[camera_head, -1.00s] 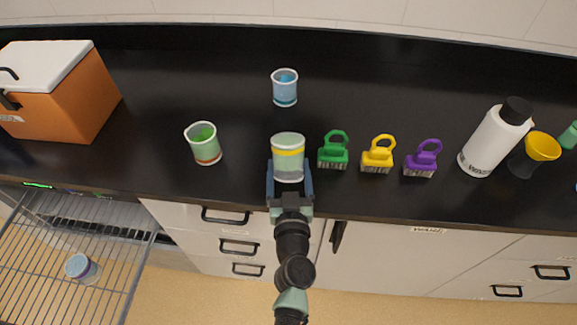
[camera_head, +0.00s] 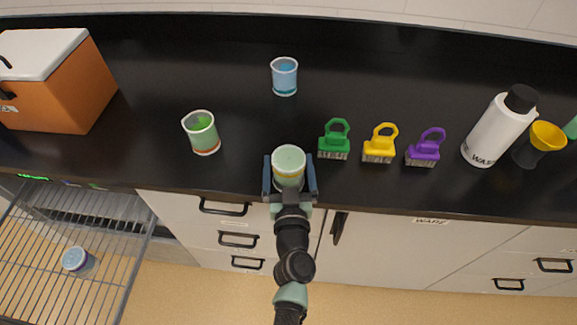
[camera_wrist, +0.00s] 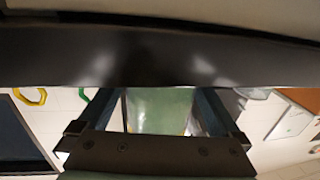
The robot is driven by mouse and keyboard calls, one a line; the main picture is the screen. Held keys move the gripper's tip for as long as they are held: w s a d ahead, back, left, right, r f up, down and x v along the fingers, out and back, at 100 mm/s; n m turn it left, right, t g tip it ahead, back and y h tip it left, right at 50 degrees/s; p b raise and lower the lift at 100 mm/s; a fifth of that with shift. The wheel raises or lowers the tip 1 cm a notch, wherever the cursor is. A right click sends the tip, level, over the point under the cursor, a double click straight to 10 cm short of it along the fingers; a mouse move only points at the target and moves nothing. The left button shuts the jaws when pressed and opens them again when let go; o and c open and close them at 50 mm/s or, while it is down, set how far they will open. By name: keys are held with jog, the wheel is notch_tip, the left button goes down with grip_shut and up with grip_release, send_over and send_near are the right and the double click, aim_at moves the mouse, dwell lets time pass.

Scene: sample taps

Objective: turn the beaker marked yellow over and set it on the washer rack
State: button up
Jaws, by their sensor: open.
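The beaker with the yellow band (camera_head: 289,163) is at the counter's front edge in the head view, a pale green round face showing at its top. I cannot tell from this whether that is its mouth or its base. My gripper (camera_head: 290,180) is open, with one finger on each side of this beaker. In the wrist view the beaker (camera_wrist: 163,110) shows pale green between the fingers, partly hidden by the gripper body. The washer rack (camera_head: 60,235) is a wire shelf at the lower left, below counter height.
A green-filled beaker with an orange band (camera_head: 202,133) and a blue one (camera_head: 284,76) stand on the counter. A blue-purple beaker (camera_head: 76,260) is on the rack. Green (camera_head: 334,140), yellow (camera_head: 379,145) and purple (camera_head: 424,150) brushes stand to the right. An orange cooler (camera_head: 60,95) is at left.

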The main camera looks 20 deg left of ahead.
jog(key=b+v, duration=0.3)
jog(key=v, duration=1)
jog(key=shift+b, duration=0.35)
jog(key=w+a+r+n+t+y+p, duration=0.15)
jog(key=w+r, duration=0.25)
jog(key=r, duration=1.1)
jog(key=w+r+n+t+y+p, duration=0.1)
jog(key=w+r+t+y, duration=0.15)
jog(key=r, duration=1.25)
jog(key=s+d+r+m+t+h, duration=0.2)
jog(key=d+r+h, duration=0.1)
jog(key=r, duration=0.6)
jog(key=s+d+r+m+t+h+p, duration=0.1)
jog(key=s+d+r+m+t+h, duration=0.2)
jog(key=r, duration=0.7)
jog(key=s+d+r+m+t+h+p, duration=0.1)
jog(key=d+r+h, duration=0.4)
jog(key=r, duration=0.5)
jog(key=shift+s+d+r+m+t, duration=0.2)
jog(key=shift+s+d+m+t, duration=0.5)
jog(key=shift+s+m, duration=0.1)
